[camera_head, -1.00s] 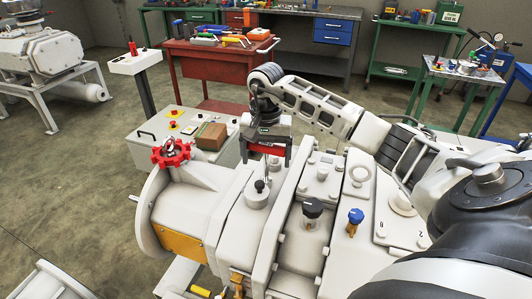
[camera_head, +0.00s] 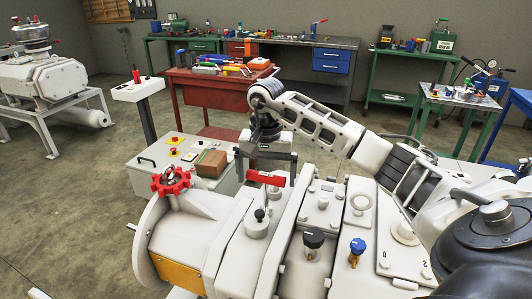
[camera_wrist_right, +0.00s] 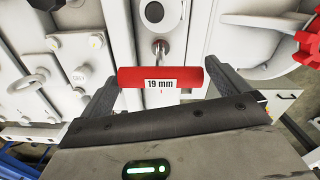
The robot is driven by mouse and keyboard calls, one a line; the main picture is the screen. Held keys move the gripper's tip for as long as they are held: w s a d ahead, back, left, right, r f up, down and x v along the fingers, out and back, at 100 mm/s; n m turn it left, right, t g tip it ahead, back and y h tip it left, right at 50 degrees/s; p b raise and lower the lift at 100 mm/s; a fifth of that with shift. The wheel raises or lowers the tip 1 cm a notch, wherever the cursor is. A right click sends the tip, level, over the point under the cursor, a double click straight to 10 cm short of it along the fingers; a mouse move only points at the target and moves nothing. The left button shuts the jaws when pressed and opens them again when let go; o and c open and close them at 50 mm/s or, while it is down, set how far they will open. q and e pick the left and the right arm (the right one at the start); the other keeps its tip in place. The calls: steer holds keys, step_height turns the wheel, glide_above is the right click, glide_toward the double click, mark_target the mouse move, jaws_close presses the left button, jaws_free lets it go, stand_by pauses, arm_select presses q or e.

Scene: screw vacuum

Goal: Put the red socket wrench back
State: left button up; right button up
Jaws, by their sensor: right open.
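The red socket wrench (camera_head: 265,179) has a red handle over the grey pump housing (camera_head: 215,215), with its shank going down toward the housing. In the right wrist view the handle (camera_wrist_right: 160,77) reads "19 mm". My right gripper (camera_head: 266,176) is open above the wrench, its dark fingers wide apart, one beyond each end of the handle. In the right wrist view the handle lies between the spread fingers, with small gaps. The lower end of the shank is hard to make out. My left gripper is not in view.
A red tool cart (camera_head: 205,92) with several tools stands at the back. A grey control box (camera_head: 165,150) carries a brown box (camera_head: 211,163). A red handwheel (camera_head: 171,182), black knob (camera_head: 313,239) and blue knob (camera_head: 357,247) stick up near the wrench.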

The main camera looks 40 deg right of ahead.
step_height(320, 180, up, 9)
steer(key=shift+f, duration=0.15)
stand_by(0.4)
